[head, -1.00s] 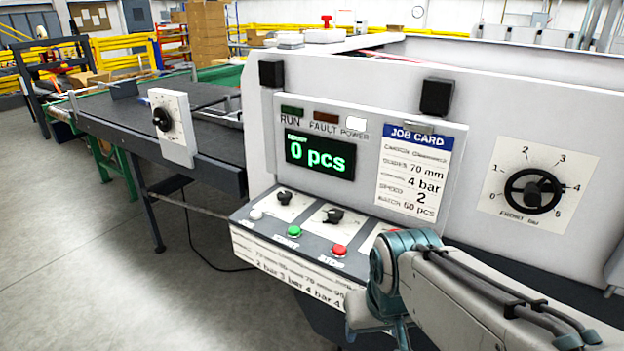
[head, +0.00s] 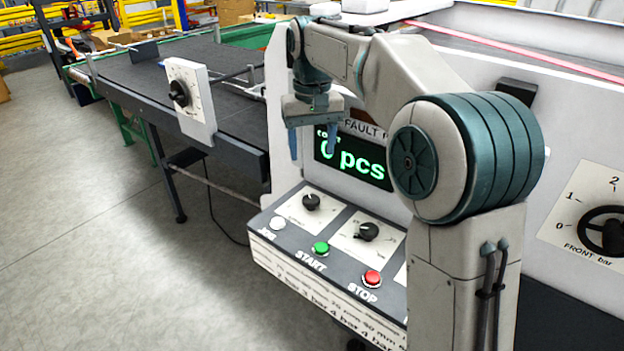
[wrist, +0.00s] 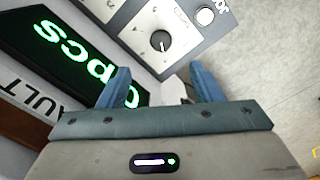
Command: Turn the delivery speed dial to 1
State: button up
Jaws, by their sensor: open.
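A black dial (head: 178,93) sits on a white plate (head: 198,115) at the side of the delivery conveyor, left of my gripper; its markings are too small to read. Two more black knobs are on the console: a left one (head: 311,202) and a right one (head: 368,231), both with unreadable labels. My gripper (head: 312,145) is open and empty, pointing down in front of the display and above the console. In the wrist view, the left console knob (wrist: 160,40) lies beyond the blue fingertips (wrist: 160,75), apart from them.
The green count display (head: 350,162) is partly covered by my arm. Jog (head: 277,222), start (head: 320,248) and stop (head: 372,278) buttons line the console front. A front pressure handwheel (head: 606,232) is at right. Free floor lies at left.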

aim_at(311, 198)
jog(key=f, duration=1.3)
jog(key=shift+w+a+f, duration=0.1)
jog(key=shift+w+f, duration=0.2)
jog(key=shift+w, duration=0.1)
jog(key=c, duration=1)
